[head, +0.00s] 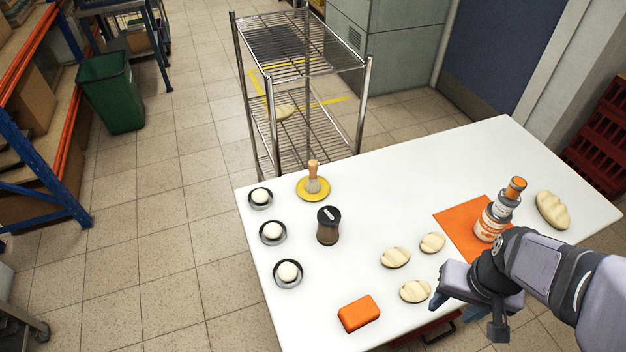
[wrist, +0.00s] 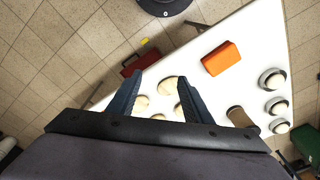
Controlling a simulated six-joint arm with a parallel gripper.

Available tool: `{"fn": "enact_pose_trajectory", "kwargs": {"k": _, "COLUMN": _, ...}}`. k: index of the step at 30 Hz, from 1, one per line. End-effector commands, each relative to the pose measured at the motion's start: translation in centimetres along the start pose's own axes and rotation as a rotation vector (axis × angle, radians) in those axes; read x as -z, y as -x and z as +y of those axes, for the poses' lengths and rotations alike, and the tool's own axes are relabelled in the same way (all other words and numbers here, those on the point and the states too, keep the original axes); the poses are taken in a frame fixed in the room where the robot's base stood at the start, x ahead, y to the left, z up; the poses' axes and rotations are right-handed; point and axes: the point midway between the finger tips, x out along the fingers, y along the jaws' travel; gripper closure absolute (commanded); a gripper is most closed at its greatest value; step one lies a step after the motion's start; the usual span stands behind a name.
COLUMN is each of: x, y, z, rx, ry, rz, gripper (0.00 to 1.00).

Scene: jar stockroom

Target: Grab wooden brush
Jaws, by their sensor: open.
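The wooden brush (head: 313,178) has a light wooden handle and grey-brown bristles. In the head view it stands upright, handle up, on a yellow dish (head: 302,194) near the far left part of the white table. I cannot make it out in the wrist view. My gripper (head: 468,316) is open and empty at the near right edge of the table, far from the brush. In the wrist view, its two dark fingers (wrist: 160,80) are spread apart with nothing held between them.
On the white table (head: 350,270) are a dark-lidded jar (head: 328,226) close to the brush, several small dark bowls with white balls, an orange block (head: 359,314), pale rolls (head: 396,257), and an orange-labelled bottle (head: 491,220) on an orange mat (head: 455,226). A wire rack (head: 305,75) stands behind.

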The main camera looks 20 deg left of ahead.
Motion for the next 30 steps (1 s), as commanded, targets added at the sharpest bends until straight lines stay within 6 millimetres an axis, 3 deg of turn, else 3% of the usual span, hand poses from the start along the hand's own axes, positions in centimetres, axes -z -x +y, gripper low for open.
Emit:
{"fn": "enact_pose_trajectory", "kwargs": {"k": 5, "x": 10.2, "y": -2.4, "z": -5.4, "rx": 0.079, "ry": 0.108, "rz": 0.236, "gripper": 0.54}}
{"fn": "enact_pose_trajectory", "kwargs": {"k": 9, "x": 20.8, "y": -3.1, "z": -12.8, "rx": 0.149, "ry": 0.204, "rz": 0.519, "gripper": 0.54}}
{"fn": "enact_pose_trajectory", "kwargs": {"k": 12, "x": 27.4, "y": -2.7, "z": -18.8, "rx": 0.181, "ry": 0.251, "rz": 0.731, "gripper": 0.54}}
{"fn": "enact_pose_trajectory", "kwargs": {"k": 15, "x": 32.3, "y": -2.0, "z": -24.5, "rx": 0.194, "ry": 0.266, "rz": 0.93, "gripper": 0.54}}
{"fn": "enact_pose_trajectory", "kwargs": {"k": 18, "x": 35.5, "y": -1.5, "z": -29.7, "rx": 0.185, "ry": 0.253, "rz": 1.108, "gripper": 0.54}}
{"fn": "enact_pose_trajectory", "kwargs": {"k": 21, "x": 37.1, "y": -1.5, "z": -34.2, "rx": 0.156, "ry": 0.213, "rz": 1.258, "gripper": 0.54}}
{"fn": "enact_pose_trajectory", "kwargs": {"k": 25, "x": 36.9, "y": -2.3, "z": -38.3, "rx": 0.094, "ry": 0.139, "rz": 1.392, "gripper": 0.54}}
{"fn": "enact_pose_trajectory", "kwargs": {"k": 30, "x": 35.1, "y": -3.9, "z": -41.0, "rx": 0.009, "ry": 0.048, "rz": 1.471, "gripper": 0.54}}
